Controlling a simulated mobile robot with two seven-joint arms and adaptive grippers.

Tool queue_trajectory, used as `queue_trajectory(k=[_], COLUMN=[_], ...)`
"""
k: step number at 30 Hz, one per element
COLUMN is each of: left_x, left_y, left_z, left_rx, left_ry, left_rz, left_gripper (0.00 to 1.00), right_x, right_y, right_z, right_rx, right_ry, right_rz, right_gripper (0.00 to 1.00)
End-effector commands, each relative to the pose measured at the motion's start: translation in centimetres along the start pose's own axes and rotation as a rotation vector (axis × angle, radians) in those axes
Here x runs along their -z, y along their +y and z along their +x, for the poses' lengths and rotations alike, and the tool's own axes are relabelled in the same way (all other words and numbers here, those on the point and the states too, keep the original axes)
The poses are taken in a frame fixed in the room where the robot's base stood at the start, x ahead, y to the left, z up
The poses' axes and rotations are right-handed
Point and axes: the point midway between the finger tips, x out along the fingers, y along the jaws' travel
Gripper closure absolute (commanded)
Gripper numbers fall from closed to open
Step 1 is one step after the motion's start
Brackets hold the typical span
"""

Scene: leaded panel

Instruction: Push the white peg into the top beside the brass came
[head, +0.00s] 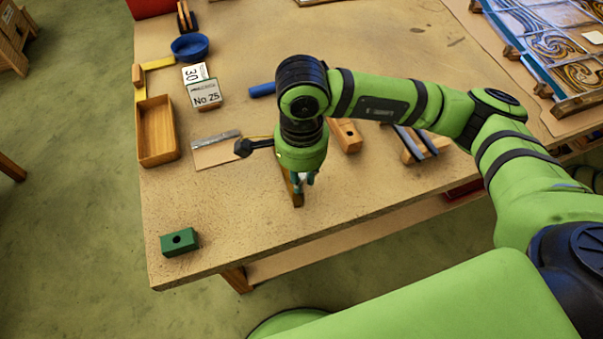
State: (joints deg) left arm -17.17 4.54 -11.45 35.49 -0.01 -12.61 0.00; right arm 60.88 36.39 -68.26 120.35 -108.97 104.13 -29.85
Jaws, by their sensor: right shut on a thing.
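My right gripper (306,181) points down over the front middle of the table (225,225). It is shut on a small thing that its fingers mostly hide. A narrow brown and brass-coloured piece (297,199) shows right beside and below the fingertips. I cannot tell whether it is the brass came or a wooden part, or whether it touches the fingers. I cannot make out the white peg; the gripper and wrist cover that spot. My left gripper is not in view.
A green block with a dark hole (179,242) sits near the front left corner. A leaded panel (555,40) lies far right. The front left is mostly clear.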

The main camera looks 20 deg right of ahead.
Motion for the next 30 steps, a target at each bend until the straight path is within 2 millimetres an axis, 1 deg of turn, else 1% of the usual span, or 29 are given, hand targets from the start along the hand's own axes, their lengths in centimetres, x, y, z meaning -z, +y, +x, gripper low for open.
queue_trajectory(k=[1, 7, 8, 9, 10, 19, 22, 26, 30], left_x=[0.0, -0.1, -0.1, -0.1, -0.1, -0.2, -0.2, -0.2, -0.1], left_y=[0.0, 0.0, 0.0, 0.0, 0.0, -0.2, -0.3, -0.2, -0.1], left_z=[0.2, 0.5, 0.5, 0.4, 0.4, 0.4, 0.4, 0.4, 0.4], left_rx=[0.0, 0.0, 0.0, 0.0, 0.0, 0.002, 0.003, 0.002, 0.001], left_ry=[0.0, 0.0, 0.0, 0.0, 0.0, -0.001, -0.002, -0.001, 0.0], left_rz=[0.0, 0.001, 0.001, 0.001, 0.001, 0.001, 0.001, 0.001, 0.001], left_gripper=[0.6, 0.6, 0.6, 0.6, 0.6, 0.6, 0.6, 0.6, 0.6], right_x=[0.0, 0.0, 0.0, 0.0, 0.0, 0.0, 0.0, 0.0, 0.0], right_y=[0.1, 0.1, 0.1, 0.1, 0.1, 0.1, 0.0, -0.1, -0.1], right_z=[0.3, 0.6, 0.5, 0.5, 0.5, 0.4, -0.1, -1.8, -4.8], right_rx=[-0.004, -0.005, -0.005, -0.005, -0.005, -0.003, -0.001, 0.003, 0.003], right_ry=[0.0, 0.0, 0.0, 0.0, 0.0, 0.0, 0.0, 0.0, 0.0], right_rz=[0.0, -0.001, -0.001, -0.001, -0.001, 0.0, 0.0, 0.0, -0.001], right_gripper=[1.0, 1.0, 0.75, 0.59, 0.52, 0.52, 0.52, 0.52, 0.52])
